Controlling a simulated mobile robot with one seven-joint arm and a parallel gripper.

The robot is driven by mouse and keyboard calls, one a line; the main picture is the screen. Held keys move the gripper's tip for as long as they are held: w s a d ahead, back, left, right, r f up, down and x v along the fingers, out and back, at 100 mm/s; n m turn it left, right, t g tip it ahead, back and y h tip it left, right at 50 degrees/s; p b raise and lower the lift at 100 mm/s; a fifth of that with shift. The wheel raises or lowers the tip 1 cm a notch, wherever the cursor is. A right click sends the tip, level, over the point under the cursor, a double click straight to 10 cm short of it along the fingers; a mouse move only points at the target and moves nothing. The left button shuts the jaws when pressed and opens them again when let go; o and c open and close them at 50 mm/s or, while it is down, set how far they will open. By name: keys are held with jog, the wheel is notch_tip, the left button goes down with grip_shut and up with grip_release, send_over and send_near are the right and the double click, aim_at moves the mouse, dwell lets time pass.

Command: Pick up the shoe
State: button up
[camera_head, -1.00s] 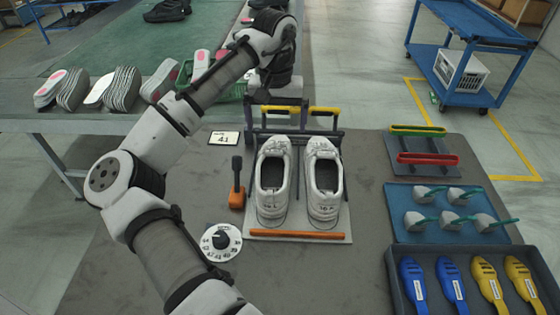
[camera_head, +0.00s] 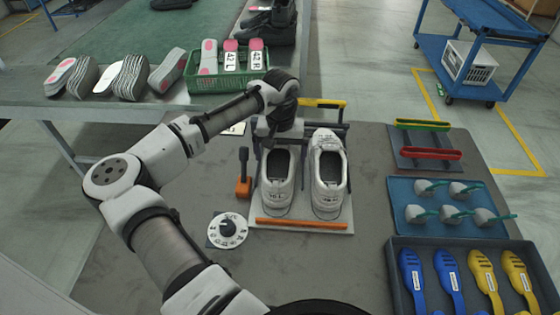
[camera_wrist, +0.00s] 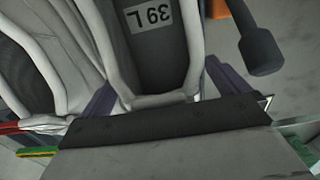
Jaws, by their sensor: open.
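A pair of white shoes stands on a pale plate (camera_head: 302,227) with an orange front bar. The left shoe (camera_head: 277,196) has its far end hidden behind my gripper (camera_head: 281,146). In the wrist view this shoe (camera_wrist: 192,40) shows a grey insole marked "39 L". My gripper is open there, with one purple finger (camera_wrist: 98,105) and the other (camera_wrist: 218,78) on either side of the shoe's end. I cannot tell whether they touch it. The right shoe (camera_head: 328,175) stands beside it, free of the gripper.
An orange-based lever (camera_head: 243,180) stands close left of the plate, with a numbered dial (camera_head: 228,229) below it. A rack with green and red bars (camera_head: 430,152), a blue tray (camera_head: 400,222) and a dark bin (camera_head: 396,285) lie right. A green basket (camera_head: 205,87) stands behind.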

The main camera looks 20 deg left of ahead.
jog(key=shift+f, duration=0.3)
jog(key=c, duration=1.1)
jog(key=shift+r, duration=0.1)
